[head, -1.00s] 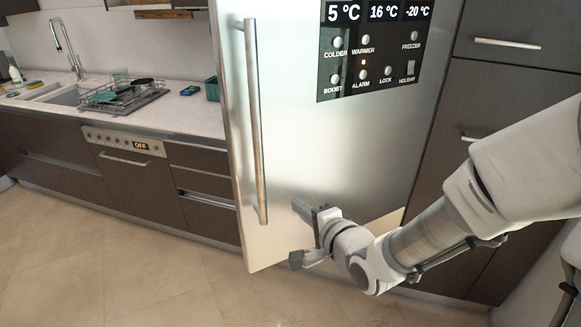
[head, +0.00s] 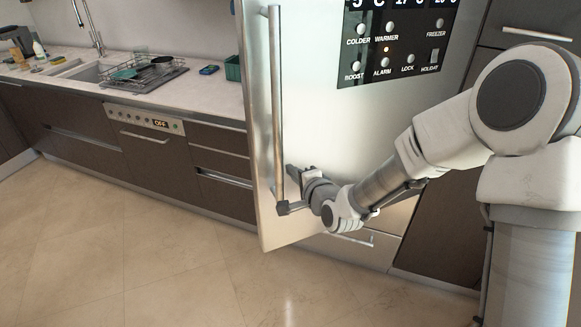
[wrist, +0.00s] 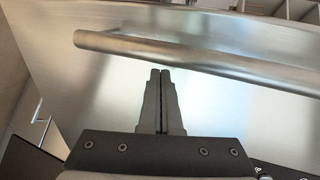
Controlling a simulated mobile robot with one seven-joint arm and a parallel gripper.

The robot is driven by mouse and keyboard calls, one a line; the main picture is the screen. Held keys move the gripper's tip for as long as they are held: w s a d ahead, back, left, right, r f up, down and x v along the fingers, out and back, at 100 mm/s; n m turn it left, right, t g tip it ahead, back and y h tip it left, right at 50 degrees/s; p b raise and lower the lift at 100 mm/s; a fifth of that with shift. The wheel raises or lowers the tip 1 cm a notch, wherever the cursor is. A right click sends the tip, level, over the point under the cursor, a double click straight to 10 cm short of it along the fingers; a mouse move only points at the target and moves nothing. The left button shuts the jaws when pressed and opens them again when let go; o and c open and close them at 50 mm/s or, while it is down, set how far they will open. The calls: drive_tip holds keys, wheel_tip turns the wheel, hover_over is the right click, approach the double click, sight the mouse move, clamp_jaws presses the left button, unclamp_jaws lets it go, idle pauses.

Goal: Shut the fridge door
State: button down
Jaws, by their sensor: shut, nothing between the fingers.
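The fridge door (head: 335,135) is a tall silver panel with a long vertical bar handle (head: 277,100) near its left edge. Its left edge stands out from the cabinet fronts, so it looks ajar. My gripper (head: 287,170) is at the front of the door, close to the lower end of the handle. In the wrist view my gripper (wrist: 160,72) has its two fingers together and empty, pointing at the door's face. The handle (wrist: 200,58) crosses just beyond the fingertips there. I cannot tell whether the fingertips touch the door or the handle.
A control panel (head: 395,45) is on the door's upper front. A lower drawer handle (head: 350,240) shows beneath the door. Left are a counter (head: 200,92) with a sink and dish rack (head: 145,75), and dark cabinets. The tiled floor (head: 150,250) in front is clear.

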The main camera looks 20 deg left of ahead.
drive_tip(key=shift+w+a, duration=0.45)
drive_tip(key=shift+w, duration=0.15)
drive_tip(key=shift+a, duration=0.1)
